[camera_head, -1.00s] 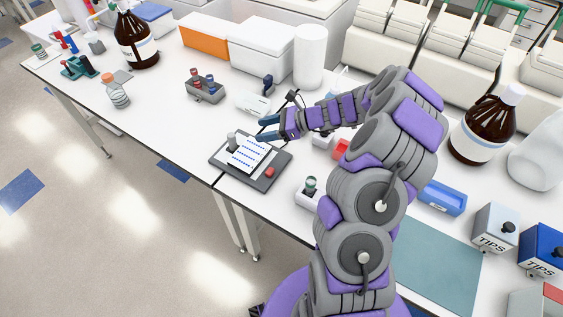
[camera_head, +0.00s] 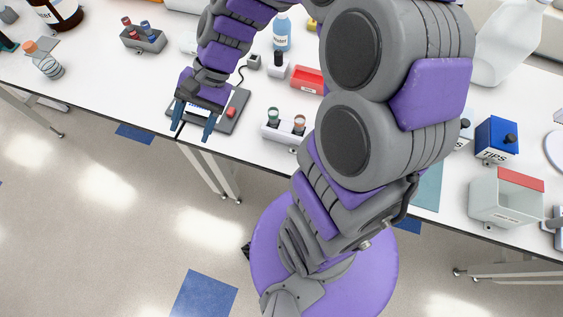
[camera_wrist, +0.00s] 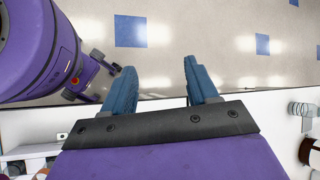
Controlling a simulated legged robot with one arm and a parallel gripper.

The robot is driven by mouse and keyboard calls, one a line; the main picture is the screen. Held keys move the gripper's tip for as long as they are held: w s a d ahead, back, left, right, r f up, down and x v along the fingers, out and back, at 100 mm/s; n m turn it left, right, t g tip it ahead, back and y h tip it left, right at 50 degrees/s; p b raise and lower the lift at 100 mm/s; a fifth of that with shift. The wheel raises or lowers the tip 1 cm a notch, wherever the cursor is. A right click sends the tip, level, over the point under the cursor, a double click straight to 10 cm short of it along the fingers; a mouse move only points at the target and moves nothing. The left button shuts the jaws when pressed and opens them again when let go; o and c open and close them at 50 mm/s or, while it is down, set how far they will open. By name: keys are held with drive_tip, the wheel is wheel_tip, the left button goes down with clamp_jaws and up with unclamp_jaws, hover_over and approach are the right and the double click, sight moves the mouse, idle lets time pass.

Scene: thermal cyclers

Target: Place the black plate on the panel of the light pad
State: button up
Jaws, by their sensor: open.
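The light pad (camera_head: 239,104) is a dark slab with a red button, lying near the table's front edge in the head view. My gripper (camera_head: 193,121) is in front of and over it, hiding much of it. A white area with blue marks (camera_head: 193,109) shows between the fingers; I cannot tell whether it is the pad's panel or something on it. I cannot pick out a separate black plate. The gripper is open, its two blue fingers apart with nothing between them, also in the wrist view (camera_wrist: 159,65). There the fingers point past the table edge toward the floor.
A two-vial holder (camera_head: 284,130) and a red box (camera_head: 308,79) stand right of the pad. A grey tube rack (camera_head: 144,38) and a small orange-capped bottle (camera_head: 43,59) stand to the left. The table's front edge runs close to the pad.

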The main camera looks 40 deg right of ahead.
drive_tip(key=s+d+n+h, duration=0.4)
drive_tip(key=s, duration=0.5)
drive_tip(key=s+d+n+h, duration=0.4)
drive_tip(key=s+d, duration=0.1)
drive_tip(key=s, duration=0.5)
drive_tip(key=shift+d+r, duration=0.15)
drive_tip(key=shift+r, duration=0.3)
drive_tip(key=shift+c, duration=0.4)
idle(0.5)
